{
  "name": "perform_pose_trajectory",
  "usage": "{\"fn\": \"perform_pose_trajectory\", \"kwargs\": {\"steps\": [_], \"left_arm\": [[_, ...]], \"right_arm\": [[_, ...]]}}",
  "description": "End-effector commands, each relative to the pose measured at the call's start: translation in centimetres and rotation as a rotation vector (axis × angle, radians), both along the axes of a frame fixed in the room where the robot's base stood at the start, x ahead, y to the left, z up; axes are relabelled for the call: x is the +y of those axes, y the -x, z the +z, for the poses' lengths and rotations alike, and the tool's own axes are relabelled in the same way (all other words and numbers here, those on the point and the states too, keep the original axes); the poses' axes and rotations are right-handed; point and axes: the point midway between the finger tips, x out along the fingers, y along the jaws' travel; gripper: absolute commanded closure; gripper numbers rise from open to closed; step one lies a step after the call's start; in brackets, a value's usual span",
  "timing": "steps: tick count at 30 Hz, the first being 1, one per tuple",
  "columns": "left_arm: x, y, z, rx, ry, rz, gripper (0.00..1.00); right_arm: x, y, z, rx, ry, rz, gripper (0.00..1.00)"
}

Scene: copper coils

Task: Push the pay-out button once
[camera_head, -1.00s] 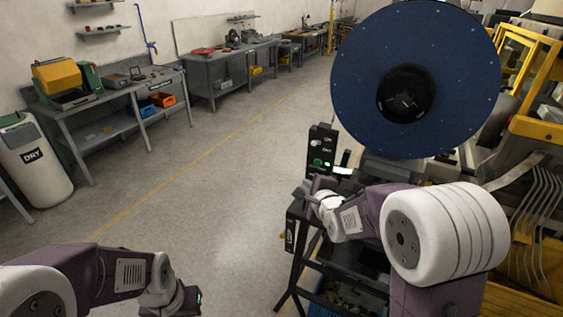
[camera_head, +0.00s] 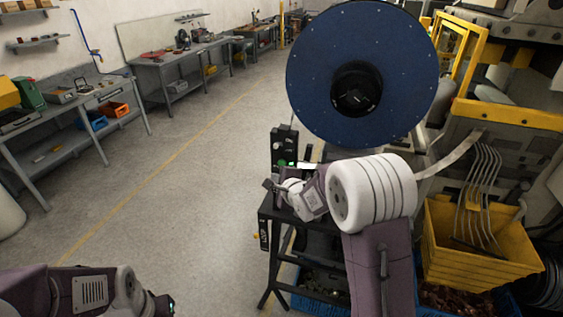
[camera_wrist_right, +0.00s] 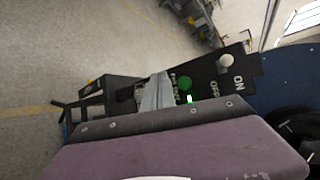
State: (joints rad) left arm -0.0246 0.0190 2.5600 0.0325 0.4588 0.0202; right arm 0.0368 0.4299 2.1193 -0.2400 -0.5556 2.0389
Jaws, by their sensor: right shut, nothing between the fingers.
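The black control box (camera_head: 285,143) stands below the blue reel, with a pale knob and a green button (camera_head: 282,163) on its face. In the right wrist view the green button (camera_wrist_right: 185,83) sits below the white knob (camera_wrist_right: 226,61) marked ON and OFF. Small lettering beside the button is too blurred to read surely. My right gripper (camera_head: 270,186) is shut and empty, just below the box in the head view. Its grey fingers (camera_wrist_right: 155,92) show left of the button; contact cannot be told. My left gripper (camera_head: 166,304) is low at the left, its fingers unclear.
The large blue reel (camera_head: 330,65) is behind the box. A black stand (camera_head: 268,240) is under my right arm. Workbenches (camera_head: 75,130) line the left wall. The floor (camera_head: 170,205) between is clear.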

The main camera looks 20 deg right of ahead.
Motion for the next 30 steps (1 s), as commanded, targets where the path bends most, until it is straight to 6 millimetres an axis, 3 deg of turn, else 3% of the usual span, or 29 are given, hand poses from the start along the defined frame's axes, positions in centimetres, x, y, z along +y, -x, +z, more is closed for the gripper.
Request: {"fn": "perform_pose_trajectory", "kwargs": {"steps": [10,30], "left_arm": [[0.0,0.0,2.1,0.0,0.0,0.0,1.0],[0.0,0.0,2.1,0.0,0.0,0.0,1.0]], "right_arm": [[-2.0,-3.1,0.2,0.0,0.0,0.0,1.0],[-2.2,-3.3,0.0,0.0,0.0,0.001,1.0]]}}
